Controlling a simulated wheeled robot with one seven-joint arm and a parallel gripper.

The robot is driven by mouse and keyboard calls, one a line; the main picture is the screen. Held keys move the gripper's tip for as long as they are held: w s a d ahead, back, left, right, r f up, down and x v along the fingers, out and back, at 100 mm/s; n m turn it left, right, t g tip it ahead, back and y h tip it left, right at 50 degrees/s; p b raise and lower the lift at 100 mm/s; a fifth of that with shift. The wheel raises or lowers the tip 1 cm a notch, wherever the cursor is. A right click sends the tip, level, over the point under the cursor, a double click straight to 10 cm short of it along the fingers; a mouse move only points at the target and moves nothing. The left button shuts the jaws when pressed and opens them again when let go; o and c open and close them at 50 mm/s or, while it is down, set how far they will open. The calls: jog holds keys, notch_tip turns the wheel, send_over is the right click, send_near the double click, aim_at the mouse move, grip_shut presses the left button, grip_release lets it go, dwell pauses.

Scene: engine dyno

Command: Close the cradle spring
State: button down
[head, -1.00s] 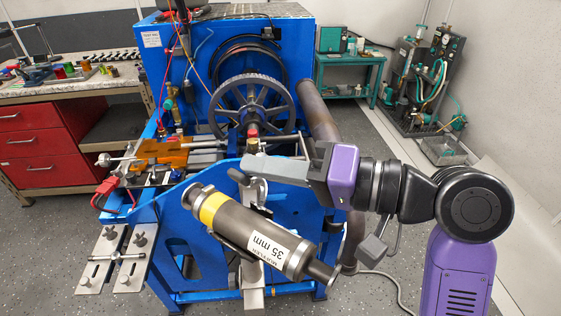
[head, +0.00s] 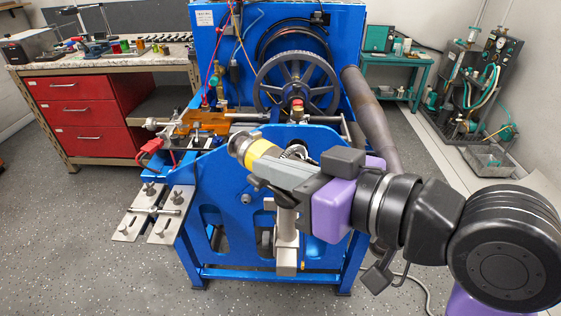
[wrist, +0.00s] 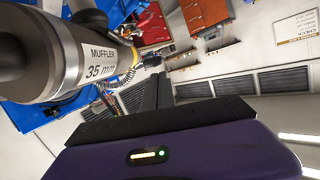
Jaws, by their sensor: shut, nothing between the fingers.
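The muffler (head: 259,151), a grey cylinder with a yellow band, lies tilted at the front of the blue stand. In the wrist view the muffler (wrist: 85,58) is large at upper left, its "35 mm" label readable. A coiled, spring-like part (wrist: 106,101) shows just below it there; I cannot tell whether it is the cradle spring or how it is fastened. A grey upright post (head: 287,240) stands below the muffler. My gripper (head: 258,170) is shut and empty, in front of the muffler, hiding most of its body and the cradle. I cannot tell if they touch.
The blue dyno stand (head: 225,180) carries a spoked wheel (head: 297,84). Slotted grey plates (head: 150,212) stick out at its left front. A red drawer cabinet (head: 82,113) stands at left, a teal table (head: 395,75) behind at right. Floor at front left is free.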

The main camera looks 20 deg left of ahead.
jog(key=shift+s+a+f+b, duration=0.1)
jog(key=shift+s+f+b, duration=0.15)
jog(key=shift+f, duration=0.25)
jog(key=shift+s+a+f+b, duration=0.1)
jog(key=shift+f+b, duration=0.15)
jog(key=shift+f, duration=0.2)
jog(key=shift+f, duration=0.15)
